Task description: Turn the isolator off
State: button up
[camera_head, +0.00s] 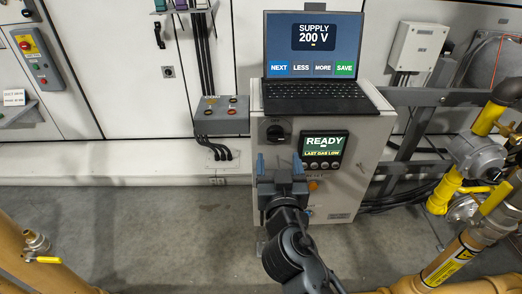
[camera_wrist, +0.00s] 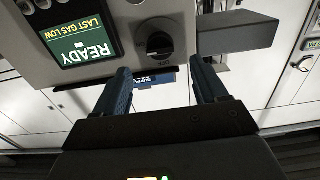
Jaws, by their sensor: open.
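The isolator is a black rotary knob (camera_head: 275,132) on a dark plate, at the upper left of the grey cabinet's front (camera_head: 330,190). In the wrist view, which is upside down, the knob (camera_wrist: 160,45) shows beyond the fingers, roughly between them.
A display (camera_head: 324,146) reading READY and LAST GAS LOW sits right of the knob, with buttons below. A laptop (camera_head: 318,60) showing SUPPLY 200 V stands on the cabinet. A grey box (camera_head: 221,115) with cables is at left. Yellow pipework (camera_head: 447,190) is at right.

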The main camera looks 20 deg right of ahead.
aim_at(276, 140)
jog(key=x, duration=0.7)
jog(key=shift+w+p, duration=0.3)
jog(key=shift+p, duration=0.05)
jog(key=c, duration=1)
